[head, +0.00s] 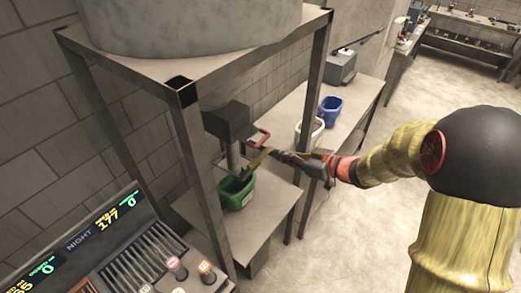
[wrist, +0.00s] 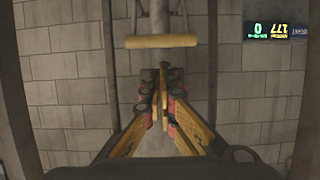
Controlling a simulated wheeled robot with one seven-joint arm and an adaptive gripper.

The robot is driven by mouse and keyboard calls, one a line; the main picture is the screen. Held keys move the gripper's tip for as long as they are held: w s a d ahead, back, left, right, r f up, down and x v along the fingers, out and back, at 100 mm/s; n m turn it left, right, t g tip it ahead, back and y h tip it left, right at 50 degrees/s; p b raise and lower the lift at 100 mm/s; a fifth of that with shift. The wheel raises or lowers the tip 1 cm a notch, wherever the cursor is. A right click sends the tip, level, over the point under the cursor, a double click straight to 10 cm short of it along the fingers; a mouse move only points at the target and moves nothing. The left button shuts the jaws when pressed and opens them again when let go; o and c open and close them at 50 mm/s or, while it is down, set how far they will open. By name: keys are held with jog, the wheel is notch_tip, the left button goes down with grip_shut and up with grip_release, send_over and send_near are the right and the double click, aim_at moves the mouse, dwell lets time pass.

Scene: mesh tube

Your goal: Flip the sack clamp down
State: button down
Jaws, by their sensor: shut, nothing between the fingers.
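The sack clamp appears as a yellow crossbar (wrist: 162,41) on two thin metal rods, in front of a pale tube in the wrist view. In the head view a yellow bar (head: 257,160) is beside the grey spout (head: 233,158), under a dark box (head: 230,121). A red handle (head: 262,136) sticks out beside that box. My gripper (head: 274,153) reaches in from the right, its tips close to the yellow bar. Its fingers (wrist: 162,80) are closed together and empty in the wrist view, apart from the crossbar in the picture. Contact cannot be told.
A green bin (head: 238,191) stands below the spout on a low table. Metal frame posts (head: 201,175) stand close around the spout. A white bin (head: 312,131) and a blue bin (head: 330,108) are on the bench behind. A control panel (head: 125,245) is front left.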

aim_at(260, 155)
jog(key=x, duration=1)
jog(key=shift+f+b, duration=0.2)
jog(key=shift+b, duration=0.15)
